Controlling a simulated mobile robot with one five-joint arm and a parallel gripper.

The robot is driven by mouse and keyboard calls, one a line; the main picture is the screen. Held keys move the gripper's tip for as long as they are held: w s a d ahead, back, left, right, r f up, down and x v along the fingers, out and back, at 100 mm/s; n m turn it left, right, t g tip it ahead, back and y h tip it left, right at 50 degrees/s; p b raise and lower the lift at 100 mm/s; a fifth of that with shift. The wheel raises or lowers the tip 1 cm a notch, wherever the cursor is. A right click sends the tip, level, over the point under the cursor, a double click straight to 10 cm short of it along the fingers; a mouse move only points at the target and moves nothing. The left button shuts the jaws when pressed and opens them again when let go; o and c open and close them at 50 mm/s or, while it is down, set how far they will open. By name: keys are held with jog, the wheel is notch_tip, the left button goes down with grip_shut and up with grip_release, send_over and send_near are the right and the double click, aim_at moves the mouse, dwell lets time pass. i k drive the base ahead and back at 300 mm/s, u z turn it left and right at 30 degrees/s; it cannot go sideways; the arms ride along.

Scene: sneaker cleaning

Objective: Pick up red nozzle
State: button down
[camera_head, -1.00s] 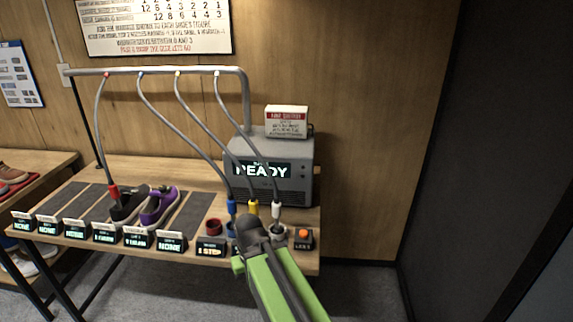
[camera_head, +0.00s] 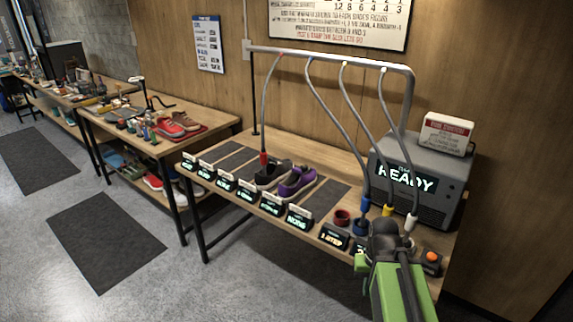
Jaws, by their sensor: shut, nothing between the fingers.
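The red nozzle (camera_head: 263,158) hangs at the end of the leftmost grey hose, over the dark shoe (camera_head: 271,174) on the bench. I cannot tell whether its tip is inside the shoe. A purple shoe (camera_head: 297,181) sits just right of it. My gripper (camera_head: 382,228) is shut and empty at the front right of the bench, well to the right of the red nozzle. It is close to the blue nozzle (camera_head: 365,203), yellow nozzle (camera_head: 388,210) and white nozzle (camera_head: 410,223), and hides part of the bench there.
A red cup (camera_head: 342,218) stands left of my gripper. A row of small display signs (camera_head: 247,192) lines the bench's front edge. A hose rail (camera_head: 330,56) spans above. Open floor (camera_head: 180,270) lies at left.

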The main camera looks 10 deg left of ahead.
aim_at(263, 155)
jog(key=u, duration=0.35)
jog(key=i, duration=0.65)
jog(key=u, duration=1)
jog(key=i, duration=1.65)
jog(key=u, duration=0.65)
